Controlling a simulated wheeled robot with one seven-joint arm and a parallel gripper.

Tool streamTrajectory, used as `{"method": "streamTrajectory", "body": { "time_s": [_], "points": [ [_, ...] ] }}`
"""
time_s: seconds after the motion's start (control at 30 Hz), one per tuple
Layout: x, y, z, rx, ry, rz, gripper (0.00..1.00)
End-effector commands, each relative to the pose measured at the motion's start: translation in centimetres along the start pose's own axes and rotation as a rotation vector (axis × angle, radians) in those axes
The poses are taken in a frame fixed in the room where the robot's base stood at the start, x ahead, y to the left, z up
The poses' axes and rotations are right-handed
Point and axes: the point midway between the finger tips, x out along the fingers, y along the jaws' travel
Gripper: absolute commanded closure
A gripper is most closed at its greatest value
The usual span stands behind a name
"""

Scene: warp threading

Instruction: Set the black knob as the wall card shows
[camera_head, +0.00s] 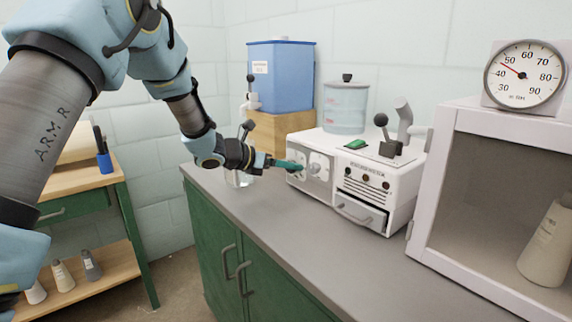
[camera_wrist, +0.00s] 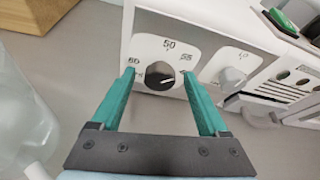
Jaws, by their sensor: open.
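The black knob (camera_wrist: 160,76) sits on a white dial plate (camera_wrist: 147,45) on the front of a white machine (camera_head: 345,150). The plate is marked 50 at the top, 55 to the right and what looks like 60 to the left. A pale line shows on the knob, but its exact setting is hard to read. My gripper (camera_head: 299,166) is open, with teal fingers pointing at the dial. In the wrist view the fingertips stand either side of the knob; contact cannot be told. In the head view my fingers hide the knob. I see no wall card.
A second plate with a pale knob (camera_head: 315,169) is right of the dial. A round gauge (camera_head: 524,75) reads just under 50. A blue tank (camera_head: 280,75) stands behind the machine, and a white-framed cabinet (camera_head: 470,120) stands right. The grey counter (camera_head: 300,235) in front is clear.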

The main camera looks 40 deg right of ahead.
Motion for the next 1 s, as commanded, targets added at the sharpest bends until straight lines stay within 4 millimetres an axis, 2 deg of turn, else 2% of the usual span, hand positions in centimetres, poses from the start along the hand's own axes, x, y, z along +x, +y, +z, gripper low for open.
{"method": "streamTrajectory", "body": {
  "time_s": [0.3, 0.9, 1.0],
  "points": [
    [0.19, 0.04, -0.01, 0.001, 0.0, 0.001, 0.24],
    [0.16, 0.03, -0.03, 0.0, 0.0, 0.0, 0.91],
    [0.16, 0.03, -0.03, 0.0, 0.001, 0.0, 1.0]
  ]
}}
